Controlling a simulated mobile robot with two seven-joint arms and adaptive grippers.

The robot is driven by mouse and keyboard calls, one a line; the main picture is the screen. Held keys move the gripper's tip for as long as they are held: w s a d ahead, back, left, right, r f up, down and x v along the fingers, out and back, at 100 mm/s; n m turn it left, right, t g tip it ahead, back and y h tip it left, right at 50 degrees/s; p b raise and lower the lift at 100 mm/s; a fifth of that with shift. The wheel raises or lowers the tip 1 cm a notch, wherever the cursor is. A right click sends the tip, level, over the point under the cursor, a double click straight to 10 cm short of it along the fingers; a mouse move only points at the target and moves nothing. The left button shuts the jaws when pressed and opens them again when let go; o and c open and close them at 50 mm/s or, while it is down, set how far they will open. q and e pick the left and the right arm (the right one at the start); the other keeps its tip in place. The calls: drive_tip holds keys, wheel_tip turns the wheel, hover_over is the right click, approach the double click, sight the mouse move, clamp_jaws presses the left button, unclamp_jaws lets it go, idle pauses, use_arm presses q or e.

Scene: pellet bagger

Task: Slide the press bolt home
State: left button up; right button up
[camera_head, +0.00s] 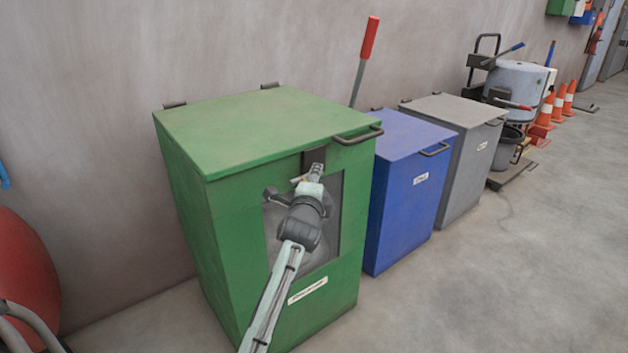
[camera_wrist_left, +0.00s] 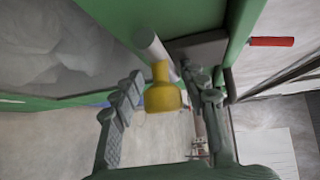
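The press bolt shows in the left wrist view as a pale grey rod (camera_wrist_left: 153,46) with a yellow knob (camera_wrist_left: 163,96), beside a dark bracket on the green machine. My left gripper (camera_wrist_left: 163,75) is open, with one finger on each side of the knob; I cannot tell whether either finger touches it. In the head view, my left gripper (camera_head: 316,172) is at the upper front of the green bagger (camera_head: 235,235), just below the dark bracket (camera_head: 314,156). It hides most of the bolt there. My right gripper is in neither view.
A red-handled lever (camera_head: 369,38) rises behind the green bagger. A bar handle (camera_head: 358,136) sticks out at its lid edge. A blue bin (camera_head: 405,200) and a grey bin (camera_head: 468,170) stand to the right. The floor in front is clear.

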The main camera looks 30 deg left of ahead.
use_arm(q)
drive_tip(key=shift+r, duration=0.2)
drive_tip(key=v, duration=1.2)
